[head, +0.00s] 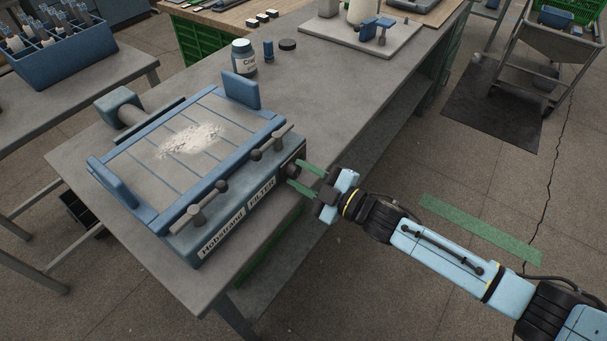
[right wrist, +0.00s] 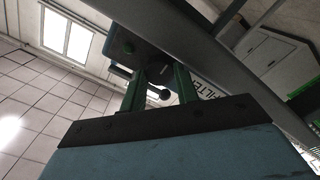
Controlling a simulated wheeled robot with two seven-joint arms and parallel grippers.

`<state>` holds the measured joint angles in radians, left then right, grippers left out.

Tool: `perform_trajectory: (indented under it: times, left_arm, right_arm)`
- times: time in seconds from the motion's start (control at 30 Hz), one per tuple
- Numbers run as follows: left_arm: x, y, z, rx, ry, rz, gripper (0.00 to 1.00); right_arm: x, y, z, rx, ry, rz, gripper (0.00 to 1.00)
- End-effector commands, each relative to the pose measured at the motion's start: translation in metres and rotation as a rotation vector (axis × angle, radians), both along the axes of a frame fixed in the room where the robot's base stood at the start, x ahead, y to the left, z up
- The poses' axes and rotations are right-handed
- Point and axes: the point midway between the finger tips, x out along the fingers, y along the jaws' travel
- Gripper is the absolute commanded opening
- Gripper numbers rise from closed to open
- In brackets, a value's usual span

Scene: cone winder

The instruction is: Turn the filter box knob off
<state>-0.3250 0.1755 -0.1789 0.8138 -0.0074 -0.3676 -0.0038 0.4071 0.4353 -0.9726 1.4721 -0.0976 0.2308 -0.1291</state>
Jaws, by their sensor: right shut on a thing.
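The blue filter box (head: 180,240) stands on the grey bench, with a pale powder heap (head: 190,141) on its slatted top. The dark knob (head: 291,171) sits at the right end of that front, just past the "FILTER" label. My right gripper (head: 305,179) reaches in from the right, its green fingers shut on the knob. In the right wrist view the dark knob (right wrist: 159,70) shows between the fingertips. The knob's setting cannot be read. My left gripper is out of view.
A labelled jar (head: 243,58) stands behind the box.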

Motion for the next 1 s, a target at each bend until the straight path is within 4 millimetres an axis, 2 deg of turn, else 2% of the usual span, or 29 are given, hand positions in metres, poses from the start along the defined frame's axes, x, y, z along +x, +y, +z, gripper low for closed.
perform_trajectory:
  times: [0.13, 0.17, 0.33, 1.0]
  left_arm:
    - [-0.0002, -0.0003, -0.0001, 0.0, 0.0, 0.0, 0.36]
    - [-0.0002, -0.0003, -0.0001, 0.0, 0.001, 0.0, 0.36]
    - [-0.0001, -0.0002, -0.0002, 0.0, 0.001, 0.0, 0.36]
    - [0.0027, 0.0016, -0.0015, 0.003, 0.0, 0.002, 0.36]
  right_arm:
    - [-0.0003, -0.0004, -0.0011, -0.003, 0.0, 0.0, 0.08]
    - [-0.0003, -0.0004, -0.0011, -0.003, 0.0, 0.0, 0.32]
    - [-0.0003, -0.0002, -0.001, -0.003, 0.001, 0.0, 0.52]
    - [-0.0021, 0.0004, -0.0043, 0.022, 0.044, 0.002, 0.52]
